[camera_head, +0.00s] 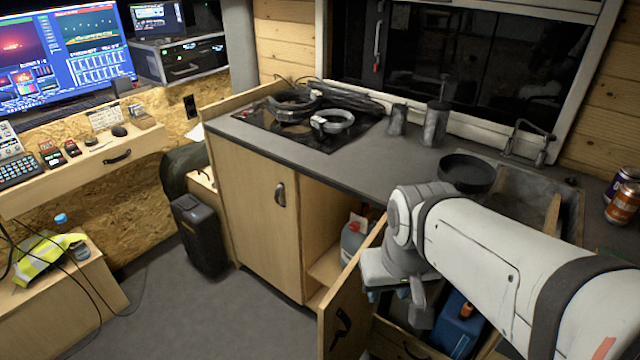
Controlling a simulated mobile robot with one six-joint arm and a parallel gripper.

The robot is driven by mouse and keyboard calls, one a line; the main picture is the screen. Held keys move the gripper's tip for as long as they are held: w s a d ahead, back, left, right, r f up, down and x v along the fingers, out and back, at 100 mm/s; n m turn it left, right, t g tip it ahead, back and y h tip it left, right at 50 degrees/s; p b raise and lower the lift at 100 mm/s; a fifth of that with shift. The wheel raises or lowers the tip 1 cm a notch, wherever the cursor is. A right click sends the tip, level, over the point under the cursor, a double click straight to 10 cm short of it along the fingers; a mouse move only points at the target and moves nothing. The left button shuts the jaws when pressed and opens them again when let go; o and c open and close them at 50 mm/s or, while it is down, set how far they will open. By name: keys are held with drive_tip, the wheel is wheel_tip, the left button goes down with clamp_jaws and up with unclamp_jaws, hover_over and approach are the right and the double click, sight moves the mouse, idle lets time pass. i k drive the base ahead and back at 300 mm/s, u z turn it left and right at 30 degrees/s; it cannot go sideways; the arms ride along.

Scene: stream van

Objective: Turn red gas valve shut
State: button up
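A small red part (356,226), which looks like the red gas valve, sits on top of a grey bottle (352,243) inside the open cupboard under the counter. The bottle's lower part is hidden by the open cupboard door (345,290). My arm reaches in from the right, above the cupboard area. My gripper (420,308) points down to the right of the door, apart from the red part. Its fingers are small and partly blocked by my wrist, so I cannot tell how far they are open.
A blue container (458,325) with an orange cap stands low, just right of my gripper. The grey counter (375,165) above carries cable coils, cups and a black pan (466,172). A black case (199,235) stands left of the cabinet. The floor (215,310) in front is clear.

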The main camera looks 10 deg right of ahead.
sight(355, 227)
drive_tip(key=u, duration=2.1)
drive_tip(key=i, duration=1.3)
drive_tip(key=z, duration=1.8)
